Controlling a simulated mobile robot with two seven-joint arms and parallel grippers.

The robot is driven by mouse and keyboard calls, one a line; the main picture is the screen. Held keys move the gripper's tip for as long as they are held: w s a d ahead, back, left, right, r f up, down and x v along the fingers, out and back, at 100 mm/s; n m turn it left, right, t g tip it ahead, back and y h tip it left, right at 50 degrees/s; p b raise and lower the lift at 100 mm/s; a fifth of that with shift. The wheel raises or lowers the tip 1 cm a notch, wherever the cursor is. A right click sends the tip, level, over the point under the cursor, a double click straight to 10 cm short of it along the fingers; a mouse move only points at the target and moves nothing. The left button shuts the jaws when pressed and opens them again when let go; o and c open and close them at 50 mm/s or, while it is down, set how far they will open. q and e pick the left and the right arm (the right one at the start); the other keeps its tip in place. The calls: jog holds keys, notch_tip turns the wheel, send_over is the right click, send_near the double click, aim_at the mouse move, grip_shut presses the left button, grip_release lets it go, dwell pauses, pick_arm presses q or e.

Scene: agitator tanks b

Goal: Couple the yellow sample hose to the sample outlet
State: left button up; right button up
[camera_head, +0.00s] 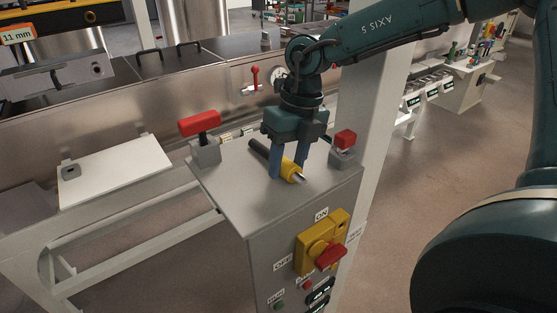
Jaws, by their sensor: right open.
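The yellow sample hose end (290,169), with a metal tip at its right and a dark tail (259,149) at its left, lies on the grey cabinet top (236,206). My right gripper (286,168) points down from above, its two blue fingers apart on either side of the yellow part. The fingers are open; whether they touch it I cannot tell. No label marks the sample outlet. A small red-lever valve (254,80) sits on the tank's steel wall behind, and I cannot tell whether it is the outlet. My left gripper is not in view.
Grey blocks with red handles stand at the cabinet top's left (201,125) and right (345,141) corners. The cabinet front carries a yellow and red switch (322,245). A white post (372,130) rises behind right. A white board (112,168) lies at left.

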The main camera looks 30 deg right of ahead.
jog(key=shift+c, duration=0.5)
jog(key=c, duration=0.7)
jog(key=shift+r, duration=0.1)
